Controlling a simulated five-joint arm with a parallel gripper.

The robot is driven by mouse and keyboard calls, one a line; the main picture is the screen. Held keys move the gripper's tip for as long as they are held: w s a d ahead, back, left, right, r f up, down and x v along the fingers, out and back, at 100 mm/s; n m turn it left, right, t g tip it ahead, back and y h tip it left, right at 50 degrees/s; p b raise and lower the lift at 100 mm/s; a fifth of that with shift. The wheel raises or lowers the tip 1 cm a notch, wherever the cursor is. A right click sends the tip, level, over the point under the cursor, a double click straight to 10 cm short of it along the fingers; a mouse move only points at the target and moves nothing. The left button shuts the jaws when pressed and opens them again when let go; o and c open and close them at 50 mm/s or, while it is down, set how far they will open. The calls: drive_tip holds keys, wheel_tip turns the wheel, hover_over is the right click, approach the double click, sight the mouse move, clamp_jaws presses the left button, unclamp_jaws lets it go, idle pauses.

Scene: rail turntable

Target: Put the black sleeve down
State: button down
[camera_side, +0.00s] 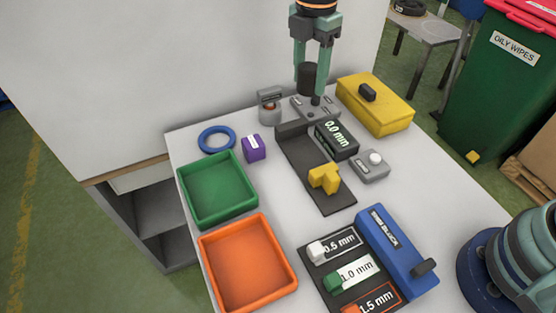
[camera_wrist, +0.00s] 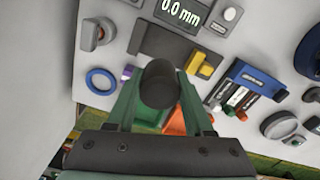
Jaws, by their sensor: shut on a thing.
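The black sleeve (camera_side: 308,78) is a short dark cylinder between the green fingers of my gripper (camera_side: 311,92) at the top of the side view. My gripper is shut on it. In the wrist view the sleeve (camera_wrist: 160,86) shows end-on between the two fingers, with its dark round end facing the camera. My gripper is at the far end of the table, over or close to a grey block (camera_side: 328,104); the side view does not settle the height of the sleeve above it.
A gauge reading 0.0 mm (camera_side: 336,138) with a yellow slider (camera_side: 324,179) stands mid-table. A yellow case (camera_side: 382,108) is right of my gripper. A blue ring (camera_side: 217,139), purple block (camera_side: 254,148), green tray (camera_side: 184,172) and orange tray (camera_side: 207,262) are left. A blue block (camera_side: 398,262) is in front.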

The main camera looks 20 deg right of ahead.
sight(302, 149)
wheel_tip(302, 149, down, 17)
drive_tip(key=shift+r, duration=0.2)
drive_tip(key=shift+f, duration=0.15)
idle(0.3)
drive_tip(key=c, duration=0.6)
unclamp_jaws()
drive_tip(key=shift+o, duration=0.2)
